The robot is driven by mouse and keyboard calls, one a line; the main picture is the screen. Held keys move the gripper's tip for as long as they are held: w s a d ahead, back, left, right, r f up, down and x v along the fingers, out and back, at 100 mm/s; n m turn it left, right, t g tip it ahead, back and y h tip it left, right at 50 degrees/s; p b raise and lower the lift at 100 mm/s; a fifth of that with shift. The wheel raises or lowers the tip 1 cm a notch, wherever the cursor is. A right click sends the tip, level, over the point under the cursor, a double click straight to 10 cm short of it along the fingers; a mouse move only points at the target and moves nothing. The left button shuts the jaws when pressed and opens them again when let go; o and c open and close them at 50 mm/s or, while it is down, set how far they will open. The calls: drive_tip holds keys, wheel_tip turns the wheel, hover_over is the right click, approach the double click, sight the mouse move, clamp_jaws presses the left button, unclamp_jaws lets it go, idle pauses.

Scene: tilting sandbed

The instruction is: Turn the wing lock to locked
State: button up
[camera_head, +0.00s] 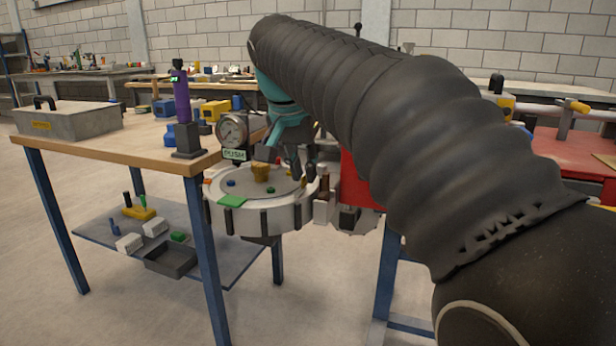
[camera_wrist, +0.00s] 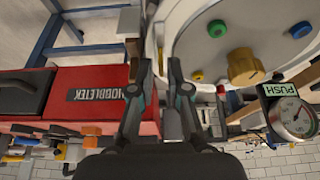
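A round white drum (camera_head: 250,217) with a grey top stands in the middle of the head view, and its rim (camera_wrist: 185,50) shows in the wrist view. A yellow-brown knob (camera_head: 261,171) sits on its top, also seen in the wrist view (camera_wrist: 245,66). I cannot make out for certain which part is the wing lock. My gripper (camera_wrist: 161,62) has its two dark fingers apart, with a narrow gap between the tips, beside the drum's rim. I see nothing clearly held. In the head view my arm covers much of the area behind the drum.
A pressure gauge (camera_head: 232,129) with a green PUSH label (camera_head: 235,155) stands at the drum's edge. A red box (camera_wrist: 95,100) is close beside my gripper. A wooden-topped table (camera_head: 120,146) with a purple-handled tool (camera_head: 181,95) is at left. Open floor lies in front.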

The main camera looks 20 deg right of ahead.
drive_tip(key=shift+w+d+f, duration=0.1)
drive_tip(key=shift+w+f, duration=0.1)
drive_tip(key=shift+f, duration=0.3)
clamp_jaws()
drive_tip(key=shift+d, duration=0.1)
